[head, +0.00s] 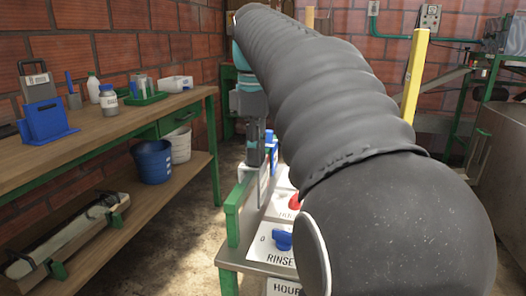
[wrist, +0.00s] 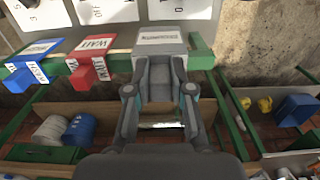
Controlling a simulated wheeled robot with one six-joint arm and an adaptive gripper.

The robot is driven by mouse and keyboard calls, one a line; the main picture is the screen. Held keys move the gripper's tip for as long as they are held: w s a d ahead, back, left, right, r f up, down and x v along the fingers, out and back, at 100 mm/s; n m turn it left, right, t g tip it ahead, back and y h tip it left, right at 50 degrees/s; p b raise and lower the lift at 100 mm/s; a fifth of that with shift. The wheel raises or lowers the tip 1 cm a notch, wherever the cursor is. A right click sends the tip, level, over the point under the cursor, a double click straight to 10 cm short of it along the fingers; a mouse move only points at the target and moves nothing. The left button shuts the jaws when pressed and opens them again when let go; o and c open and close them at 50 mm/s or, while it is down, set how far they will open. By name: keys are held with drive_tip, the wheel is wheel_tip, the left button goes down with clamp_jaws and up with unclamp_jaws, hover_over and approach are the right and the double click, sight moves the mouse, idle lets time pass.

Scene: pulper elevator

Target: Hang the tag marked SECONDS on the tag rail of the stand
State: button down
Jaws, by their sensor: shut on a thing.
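In the wrist view my gripper (wrist: 160,68) is shut on a pale grey tag (wrist: 158,40). Its dark lettering is too small to read. The tag is at the right end of the green tag rail (wrist: 118,70); whether it hooks over the rail or is only held there I cannot tell. To its left a red tag marked WAIT (wrist: 92,48) and a blue tag (wrist: 32,52) hang on the rail. In the head view my gripper (head: 257,160) is above the green-framed stand (head: 232,212), partly hidden behind my arm, with a pale tag (head: 264,181) below it.
The stand's panel (head: 262,257) carries a blue RINSE knob (head: 283,240) and a red knob (head: 294,202) near my arm. A wooden workbench (head: 110,125) stands left, with a blue holder (head: 45,118) and bottles on it. A blue bucket (head: 153,162) sits on its lower shelf.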

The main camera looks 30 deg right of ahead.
sight(245, 161)
drive_tip(key=shift+w+a, duration=0.85)
drive_tip(key=shift+w, duration=0.05)
drive_tip(key=shift+f+b, duration=1.15)
drive_tip(key=shift+f, duration=0.8)
drive_tip(key=c, duration=0.9)
unclamp_jaws()
drive_tip(key=shift+c, duration=0.2)
drive_tip(key=shift+r, duration=0.1)
drive_tip(key=shift+r, duration=3.65)
